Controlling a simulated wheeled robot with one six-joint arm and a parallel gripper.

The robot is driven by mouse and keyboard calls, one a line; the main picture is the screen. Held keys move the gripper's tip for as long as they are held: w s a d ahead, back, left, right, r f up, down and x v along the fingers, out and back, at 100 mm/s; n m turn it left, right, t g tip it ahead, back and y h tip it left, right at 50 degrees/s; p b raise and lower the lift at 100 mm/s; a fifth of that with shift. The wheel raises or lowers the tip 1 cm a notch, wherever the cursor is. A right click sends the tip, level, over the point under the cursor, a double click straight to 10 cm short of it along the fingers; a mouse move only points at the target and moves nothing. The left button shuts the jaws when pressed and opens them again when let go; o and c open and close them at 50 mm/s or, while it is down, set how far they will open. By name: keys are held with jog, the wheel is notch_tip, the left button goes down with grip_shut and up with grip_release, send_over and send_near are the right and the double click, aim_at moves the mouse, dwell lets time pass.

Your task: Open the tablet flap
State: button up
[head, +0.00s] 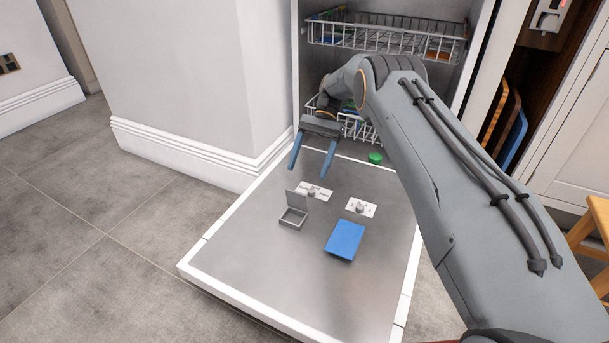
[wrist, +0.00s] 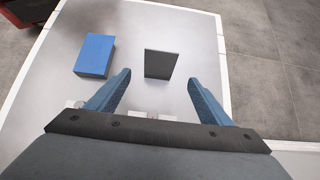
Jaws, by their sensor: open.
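The tablet flap (head: 296,199) is a small grey lid standing raised at the back edge of a shallow square compartment (head: 292,218) on the inner face of the lowered door. The compartment shows open in the head view, and its inside looks empty. In the wrist view the flap (wrist: 160,64) is a dark plate beyond and between my fingertips. My gripper (head: 309,172) has two blue fingers spread apart with nothing between them. It is above the door, behind the flap towards the racks, and looks apart from it.
The lowered door (head: 240,255) has a white rim. A blue block (head: 345,240) lies right of the compartment. Two white plates with knobs (head: 314,191) (head: 361,208) and a green cap (head: 375,157) are nearby. Wire racks (head: 385,40) are inside the machine. A wall stands left.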

jog(key=shift+w+d+r, duration=0.25)
jog(key=shift+w+r, duration=0.2)
jog(key=shift+c, duration=0.3)
